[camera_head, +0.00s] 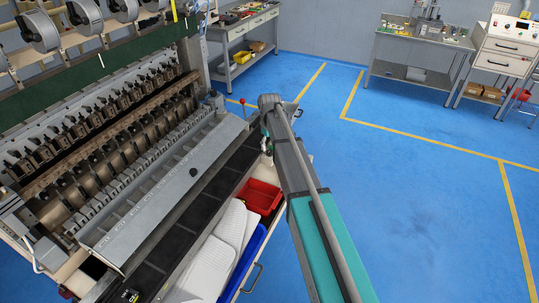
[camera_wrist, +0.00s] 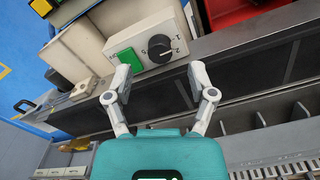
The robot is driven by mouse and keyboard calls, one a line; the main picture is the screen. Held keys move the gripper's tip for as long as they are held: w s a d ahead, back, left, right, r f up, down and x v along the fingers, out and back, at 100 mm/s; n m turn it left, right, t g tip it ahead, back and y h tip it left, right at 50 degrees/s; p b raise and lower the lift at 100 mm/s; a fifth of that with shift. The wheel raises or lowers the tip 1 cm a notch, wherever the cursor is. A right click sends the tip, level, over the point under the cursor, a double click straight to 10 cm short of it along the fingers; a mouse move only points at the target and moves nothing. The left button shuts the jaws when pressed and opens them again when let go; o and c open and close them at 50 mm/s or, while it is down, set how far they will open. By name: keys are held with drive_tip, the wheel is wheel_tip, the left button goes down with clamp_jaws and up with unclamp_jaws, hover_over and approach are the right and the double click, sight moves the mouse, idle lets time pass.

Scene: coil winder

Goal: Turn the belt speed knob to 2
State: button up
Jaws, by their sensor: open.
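The belt speed knob (camera_wrist: 159,48) is a round black dial on the face of a pale control box (camera_wrist: 115,25) in the wrist view. Numbers are printed around it, with a 2 on its right side. A light mark shows on the dial, but I cannot tell exactly which number it points at. A square green button (camera_wrist: 125,58) sits left of the knob. My gripper (camera_wrist: 160,75) is open and empty, its fingertips apart on either side below the knob. It does not appear to touch the knob. In the head view my arm hides the knob.
A dark belt (camera_wrist: 245,70) runs past the box. A red ball-tipped lever (camera_head: 242,101) stands near my wrist. The blue floor (camera_head: 420,210) at right is clear.

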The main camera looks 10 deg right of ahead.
sight(269, 151)
drive_tip(key=shift+f+b, duration=1.35)
drive_tip(key=shift+f, duration=0.25)
clamp_jaws()
